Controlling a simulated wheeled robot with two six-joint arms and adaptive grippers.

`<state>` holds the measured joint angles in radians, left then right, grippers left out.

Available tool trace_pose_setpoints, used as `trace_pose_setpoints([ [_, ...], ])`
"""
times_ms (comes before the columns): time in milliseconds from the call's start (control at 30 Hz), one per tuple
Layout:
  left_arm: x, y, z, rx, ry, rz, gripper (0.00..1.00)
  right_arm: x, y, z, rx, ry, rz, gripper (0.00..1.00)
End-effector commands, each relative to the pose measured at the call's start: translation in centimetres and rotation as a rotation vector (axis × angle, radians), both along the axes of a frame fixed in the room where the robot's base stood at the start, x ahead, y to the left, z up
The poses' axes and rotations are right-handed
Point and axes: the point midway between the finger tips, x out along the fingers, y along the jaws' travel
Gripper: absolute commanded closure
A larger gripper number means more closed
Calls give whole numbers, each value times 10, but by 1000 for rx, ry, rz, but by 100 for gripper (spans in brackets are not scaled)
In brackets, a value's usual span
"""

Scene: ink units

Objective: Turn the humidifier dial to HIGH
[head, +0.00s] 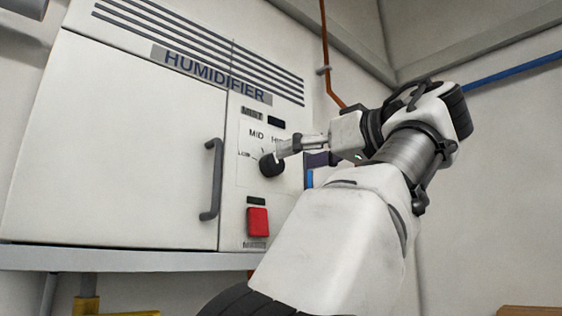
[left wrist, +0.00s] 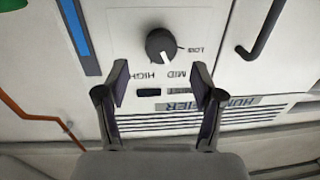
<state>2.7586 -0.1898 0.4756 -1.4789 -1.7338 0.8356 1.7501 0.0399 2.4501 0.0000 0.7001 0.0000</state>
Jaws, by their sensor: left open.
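The black round dial (head: 271,165) sits on the white humidifier panel (head: 286,205), with LOW, MID and HIGH printed around it. In the left wrist view, which shows the panel upside down, the dial (left wrist: 158,43) has a white mark that points roughly toward MID. My left gripper (head: 280,150) is close to the dial, covering part of the HIGH label in the head view. In the left wrist view my left gripper (left wrist: 160,72) is open and empty, with the dial lined up beyond the gap between its fingertips. My right gripper is not in view.
A red button (head: 257,221) is below the dial. A cabinet door with a grey handle (head: 211,180) is to the left. A blue strip (left wrist: 75,38) runs beside the panel. An orange pipe (head: 325,50) climbs the wall at the right.

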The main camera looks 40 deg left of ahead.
Motion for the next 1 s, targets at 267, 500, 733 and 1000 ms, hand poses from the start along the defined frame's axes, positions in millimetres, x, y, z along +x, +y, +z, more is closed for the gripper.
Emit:
trace_pose_setpoints([
  [267,1,47,0,-1,3,0,33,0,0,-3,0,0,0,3],
  [500,1,51,0,0,3,-2,33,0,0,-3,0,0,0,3],
  [733,2,51,-1,0,4,-3,93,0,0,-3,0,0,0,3],
  [1000,1,51,0,1,12,-3,93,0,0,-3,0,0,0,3],
])
